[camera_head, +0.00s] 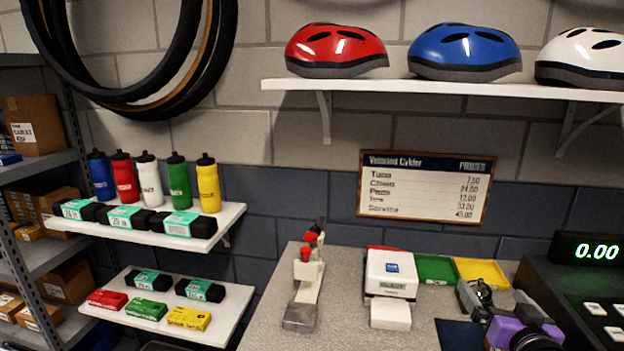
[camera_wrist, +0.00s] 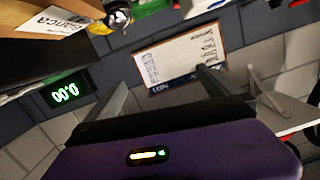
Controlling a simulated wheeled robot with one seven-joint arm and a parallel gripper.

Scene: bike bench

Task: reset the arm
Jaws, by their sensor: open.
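My gripper (camera_head: 473,291) is at the lower right in the head view, with its purple and black wrist part behind it. It is over the right part of the grey speckled bench (camera_head: 340,258), left of the black cash register (camera_head: 570,300). In the wrist view the two grey fingers of my gripper (camera_wrist: 160,80) stand wide apart with nothing between them. The wrist picture is tilted and largely upside down. Most of my arm is out of view.
A red-and-white stand (camera_head: 307,270), a white box-shaped device (camera_head: 391,275), a green tray (camera_head: 436,268) and a yellow tray (camera_head: 482,271) are on the bench. The price board (camera_head: 427,187) hangs behind. Helmets sit on a high shelf (camera_head: 420,88); bottles stand on the left shelf (camera_head: 225,218).

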